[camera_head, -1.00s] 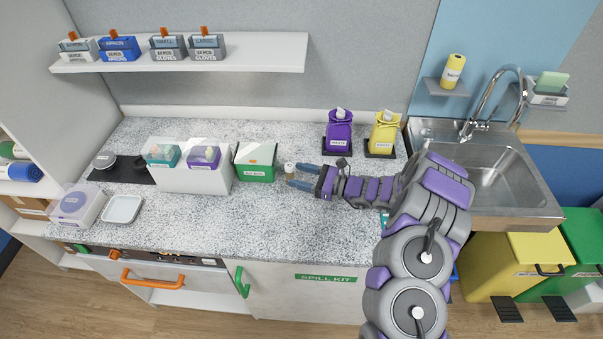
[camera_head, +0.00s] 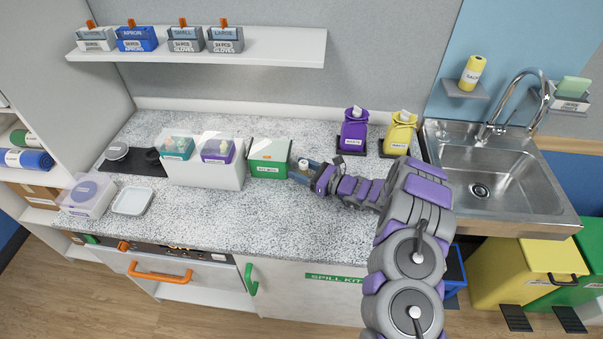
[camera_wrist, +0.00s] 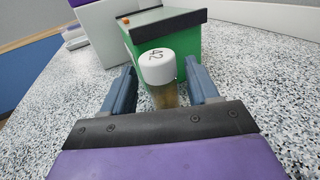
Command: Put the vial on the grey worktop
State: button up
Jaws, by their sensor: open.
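The vial (camera_wrist: 162,80) has a white cap with a dark mark and an amber-brown body. It stands upright on the speckled grey worktop (camera_head: 230,216), in front of the green box (camera_wrist: 188,42). In the head view only the vial's pale cap (camera_head: 303,163) shows clearly, at the gripper. My gripper (camera_wrist: 165,82) is open, with one blue-grey finger on each side of the vial. A gap shows on both sides in the wrist view. The lower part of the vial is hidden behind my gripper's palm edge.
A white holder (camera_head: 205,176) with teal and purple packs stands left of the green box. The worktop's front middle is clear.

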jog(key=shift+d+r, duration=0.1)
jog(key=shift+d, duration=0.2)
jog(key=shift+w+d, duration=0.1)
jog(key=shift+d, duration=0.2)
jog(key=c, duration=0.3)
jog(key=shift+a, duration=0.5)
grip_shut()
jog(key=shift+d, duration=0.1)
jog(key=shift+d, duration=0.1)
